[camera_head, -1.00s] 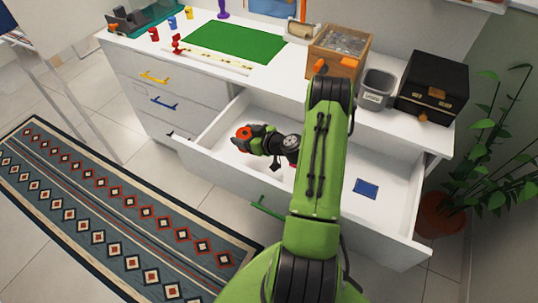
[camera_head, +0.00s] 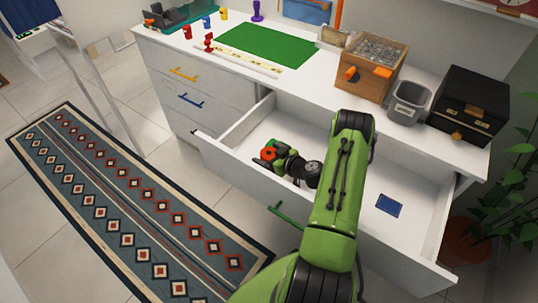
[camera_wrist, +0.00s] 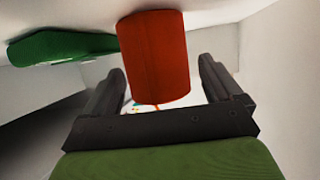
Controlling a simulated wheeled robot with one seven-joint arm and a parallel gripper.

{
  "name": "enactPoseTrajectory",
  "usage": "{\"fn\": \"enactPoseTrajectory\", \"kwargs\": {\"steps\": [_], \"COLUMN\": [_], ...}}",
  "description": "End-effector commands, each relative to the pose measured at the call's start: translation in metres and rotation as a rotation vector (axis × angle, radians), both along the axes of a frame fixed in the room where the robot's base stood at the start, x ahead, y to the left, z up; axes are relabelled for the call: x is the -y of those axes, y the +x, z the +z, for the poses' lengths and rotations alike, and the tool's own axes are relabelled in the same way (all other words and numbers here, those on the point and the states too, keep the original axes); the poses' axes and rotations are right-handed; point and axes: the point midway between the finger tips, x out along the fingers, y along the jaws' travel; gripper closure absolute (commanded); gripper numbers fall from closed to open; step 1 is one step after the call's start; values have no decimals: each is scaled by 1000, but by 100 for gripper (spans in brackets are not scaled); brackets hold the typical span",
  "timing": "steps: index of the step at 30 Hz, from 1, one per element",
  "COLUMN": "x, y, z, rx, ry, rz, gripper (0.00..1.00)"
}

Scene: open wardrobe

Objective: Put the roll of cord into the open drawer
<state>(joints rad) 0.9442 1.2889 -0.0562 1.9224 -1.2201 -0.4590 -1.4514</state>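The roll of cord is a red-orange cylinder, large between the fingers in the wrist view (camera_wrist: 154,58). In the head view only its orange end (camera_head: 268,153) shows, among my dark fingers. My gripper (camera_head: 266,154) is low inside the open drawer (camera_head: 408,235), near its left end. In the wrist view my gripper (camera_wrist: 162,64) has its fingers apart on either side of the roll, with a clear gap at the right finger; contact at the left finger is unclear. The roll's far end meets a white surface, but whether it rests on the drawer floor is unclear.
A dark blue flat item (camera_head: 389,206) lies in the drawer's right part. On the top stand a wooden box (camera_head: 370,72), a grey bin (camera_head: 409,101) and a black case (camera_head: 468,100). In the wrist view, a green item (camera_wrist: 62,47) is unidentified. My forearm crosses the drawer front.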

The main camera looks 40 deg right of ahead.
Motion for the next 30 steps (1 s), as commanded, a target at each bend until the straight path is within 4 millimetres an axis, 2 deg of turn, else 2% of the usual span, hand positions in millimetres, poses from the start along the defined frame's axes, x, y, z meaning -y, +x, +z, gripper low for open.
{"fn": "enactPoseTrajectory", "kwargs": {"steps": [10, 21, 25, 30], "x": [1, 14, 15, 15], "y": [-2, -88, -105, -110], "z": [6, 42, 48, 49], "rx": [-1, 0, 0, 0], "ry": [0, 2, 1, 0], "rz": [-1, -7, -3, 0], "gripper": [8, 8, 8, 8]}}
